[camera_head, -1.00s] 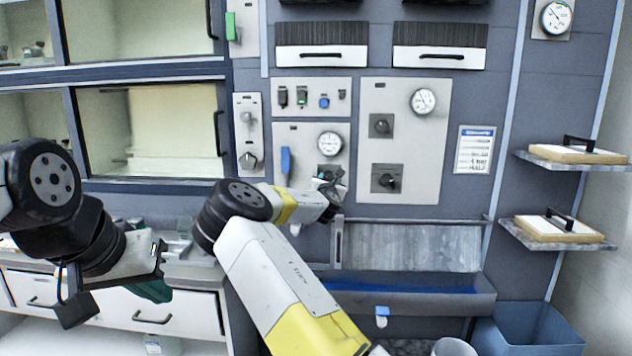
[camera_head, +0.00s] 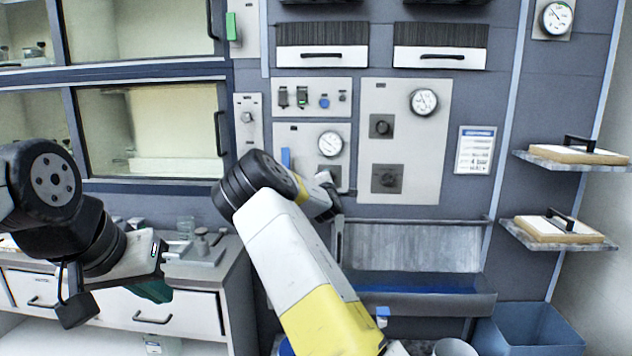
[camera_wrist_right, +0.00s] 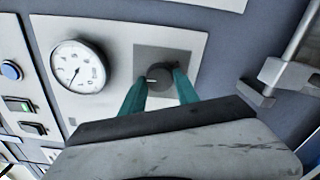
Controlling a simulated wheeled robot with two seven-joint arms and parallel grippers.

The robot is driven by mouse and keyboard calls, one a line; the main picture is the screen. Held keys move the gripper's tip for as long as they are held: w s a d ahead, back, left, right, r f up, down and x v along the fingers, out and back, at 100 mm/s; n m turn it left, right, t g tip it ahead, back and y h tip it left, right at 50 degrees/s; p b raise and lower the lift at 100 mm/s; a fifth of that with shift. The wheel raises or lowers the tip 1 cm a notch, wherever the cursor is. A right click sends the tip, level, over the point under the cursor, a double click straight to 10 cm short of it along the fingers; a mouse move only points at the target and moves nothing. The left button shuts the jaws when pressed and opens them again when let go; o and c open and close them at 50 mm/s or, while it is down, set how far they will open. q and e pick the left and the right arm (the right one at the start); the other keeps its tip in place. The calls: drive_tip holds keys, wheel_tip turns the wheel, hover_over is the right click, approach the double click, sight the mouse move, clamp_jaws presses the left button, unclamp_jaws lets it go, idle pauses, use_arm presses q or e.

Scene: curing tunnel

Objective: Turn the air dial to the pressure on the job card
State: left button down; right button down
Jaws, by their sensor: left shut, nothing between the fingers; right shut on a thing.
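The air dial (camera_wrist_right: 158,77) is a dark round knob with a light pointer mark on a dark square plate. My right gripper (camera_wrist_right: 161,80) has its teal fingers on either side of the knob, shut on it. A round white gauge (camera_wrist_right: 78,67) sits beside the dial; it also shows in the head view (camera_head: 330,143). There the dial is mostly hidden behind my right wrist. The job card (camera_head: 475,150), white with a blue header, hangs on the wall at right; its text is too small to read surely. My left gripper (camera_head: 155,291) is shut and empty near the drawers.
A second panel (camera_head: 425,150) to the right carries another gauge (camera_head: 423,102) and two dark knobs. A blue lever (camera_head: 286,158) is partly hidden by my right arm. A trough (camera_head: 420,300) lies below, and a blue bin (camera_head: 530,330) stands at bottom right.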

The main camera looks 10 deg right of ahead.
drive_tip(key=shift+m, duration=8.5)
drive_tip(key=c, duration=0.9)
unclamp_jaws()
drive_tip(key=shift+r, duration=0.1)
drive_tip(key=shift+s, duration=0.15)
drive_tip(key=v, duration=0.7)
drive_tip(key=shift+s, duration=0.3)
